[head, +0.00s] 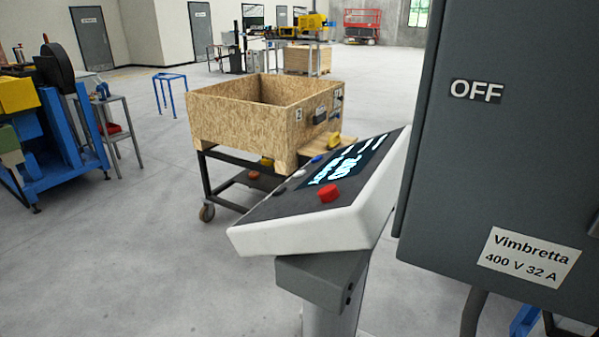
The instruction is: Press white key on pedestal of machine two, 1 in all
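A pedestal console (300,232) with a white housing and a dark sloped panel stands at the centre right, on a grey post (325,280). On its panel I see a large red button (328,193) near the front and a lit display (343,168) with pale blue digits. Along the panel's left edge are small keys: a pale one that looks white (299,173), a blue one (317,158) and a dim one (279,190) whose colour I cannot tell. No machine number is readable on it. Neither of my grippers is in view.
A grey cabinet (490,150) marked "OFF" and "Vimbretta 400 V 32 A" stands close at the right, beside the console. A wooden crate (235,125) on a wheeled cart is behind it. A blue machine (60,140) stands at the left. The floor (130,260) at the front left is clear.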

